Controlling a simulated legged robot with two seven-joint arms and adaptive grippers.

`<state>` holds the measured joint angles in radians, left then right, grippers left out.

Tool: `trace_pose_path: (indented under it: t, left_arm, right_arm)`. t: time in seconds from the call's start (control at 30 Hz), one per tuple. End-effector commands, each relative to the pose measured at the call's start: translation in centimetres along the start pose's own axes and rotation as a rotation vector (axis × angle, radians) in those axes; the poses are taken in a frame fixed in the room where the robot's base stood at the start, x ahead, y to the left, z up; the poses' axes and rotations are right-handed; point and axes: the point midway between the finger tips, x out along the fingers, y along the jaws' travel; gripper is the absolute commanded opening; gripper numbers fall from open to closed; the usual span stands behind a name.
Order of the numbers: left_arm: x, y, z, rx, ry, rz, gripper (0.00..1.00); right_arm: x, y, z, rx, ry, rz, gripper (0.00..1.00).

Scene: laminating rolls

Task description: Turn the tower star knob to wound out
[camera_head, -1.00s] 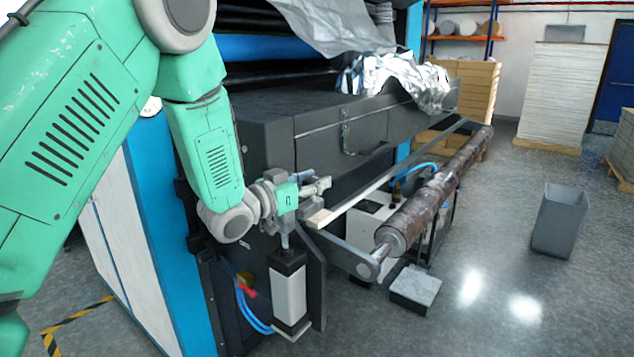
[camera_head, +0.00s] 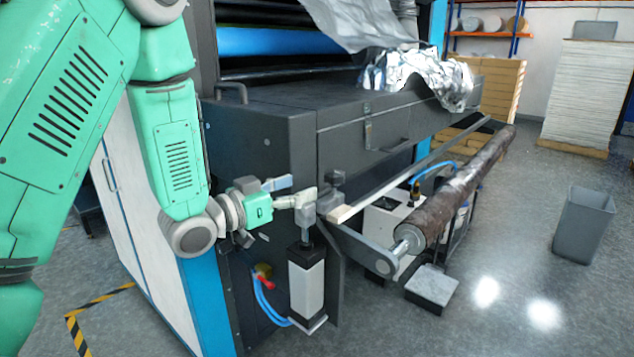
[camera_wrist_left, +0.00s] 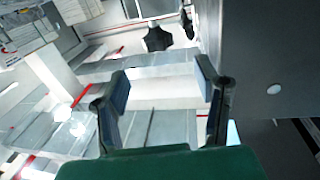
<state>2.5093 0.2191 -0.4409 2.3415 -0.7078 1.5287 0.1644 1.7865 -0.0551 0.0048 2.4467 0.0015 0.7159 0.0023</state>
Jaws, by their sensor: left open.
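A black star knob (camera_wrist_left: 158,38) shows in the left wrist view, beyond and above the space between my fingertips, apart from them. A second dark part (camera_wrist_left: 187,20) hangs to its right, cut by the edge of a grey panel. My right gripper is not in view.
The dark machine cabinet (camera_head: 262,150) stands close behind the gripper. A brown roll (camera_head: 460,190) on an arm extends right of the tower. Blue hoses (camera_head: 265,305) hang left of the tower. A grey bin (camera_head: 583,228) stands on open floor at right.

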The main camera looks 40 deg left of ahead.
Motion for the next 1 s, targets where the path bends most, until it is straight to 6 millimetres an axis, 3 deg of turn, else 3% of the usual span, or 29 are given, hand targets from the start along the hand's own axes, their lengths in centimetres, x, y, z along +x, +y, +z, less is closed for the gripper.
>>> trace_pose_path:
  t: [0.2,0.5,0.6,0.67,0.77,0.83,0.9,1.0]
  left_arm:
    - [-1.8,0.0,0.0,0.001,0.0,0.0,0.56]
    - [-1.9,0.0,0.0,0.001,-0.001,0.0,0.56]
    - [-1.7,0.3,1.7,-0.002,-0.045,-0.008,0.56]
    - [-1.6,0.8,4.4,-0.007,-0.114,-0.02,0.56]
    - [-1.9,2.4,11.4,-0.019,-0.304,-0.053,0.56]
    - [-3.3,4.1,17.9,-0.033,-0.484,-0.079,0.56]
    - [-6.1,6.4,24.7,-0.049,-0.691,-0.103,0.56]
    - [-11.8,10.1,32.9,-0.073,-0.977,-0.127,0.53]
  right_arm:
    - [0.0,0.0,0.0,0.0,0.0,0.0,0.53]
    - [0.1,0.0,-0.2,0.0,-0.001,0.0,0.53]
    - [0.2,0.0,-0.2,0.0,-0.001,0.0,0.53]
    - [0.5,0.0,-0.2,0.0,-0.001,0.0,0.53]
    - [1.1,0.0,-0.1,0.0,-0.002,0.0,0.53]
    - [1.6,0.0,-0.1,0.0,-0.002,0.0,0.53]
    - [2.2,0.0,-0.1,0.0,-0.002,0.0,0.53]
    - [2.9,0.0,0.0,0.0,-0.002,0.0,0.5]
